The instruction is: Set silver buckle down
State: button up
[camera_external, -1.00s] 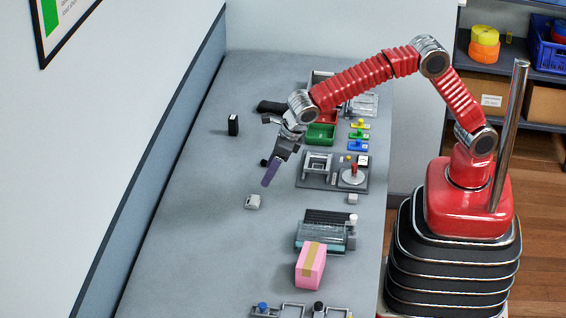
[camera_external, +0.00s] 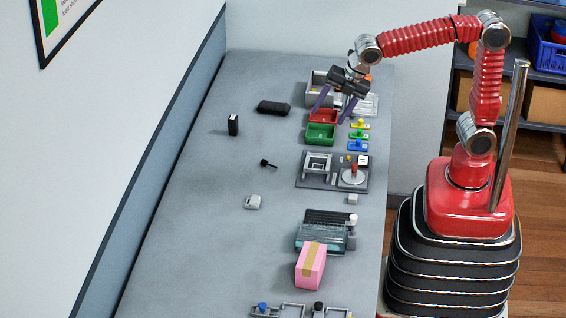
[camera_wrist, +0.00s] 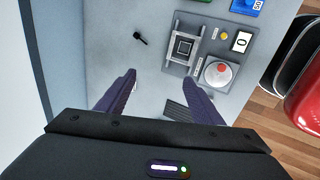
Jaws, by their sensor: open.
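The silver buckle (camera_external: 252,202) is a small light-grey piece lying on the grey table, left of the middle in the external view. It stands apart from everything around it. My gripper (camera_external: 333,105) is raised over the far part of the table, well away from the buckle, above the area of the red and green bins. Its two purple fingers are spread apart with nothing between them. The wrist view also shows the open fingers (camera_wrist: 159,80); I cannot clearly make out the buckle there.
A small black tool (camera_external: 268,163) lies beyond the buckle, with a black box (camera_external: 233,125) and dark case (camera_external: 274,107) farther back. A fixture plate (camera_external: 333,183) with a red-knobbed dial, a green bin (camera_external: 320,134) and a pink parcel (camera_external: 311,266) line the right side. The left table is mostly clear.

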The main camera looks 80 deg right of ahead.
jog(key=s+d+f+m, duration=0.1)
jog(key=s+d+m, duration=0.3)
jog(key=s+m, duration=0.5)
jog(key=s+d+f+m, duration=0.2)
jog(key=s+d+m, duration=0.3)
jog(key=s+m, duration=0.4)
jog(key=s, duration=0.3)
jog(key=shift+s+d+m+t, duration=0.15)
jog(key=shift+s+m+t, duration=0.05)
jog(key=shift+m+t, duration=0.2)
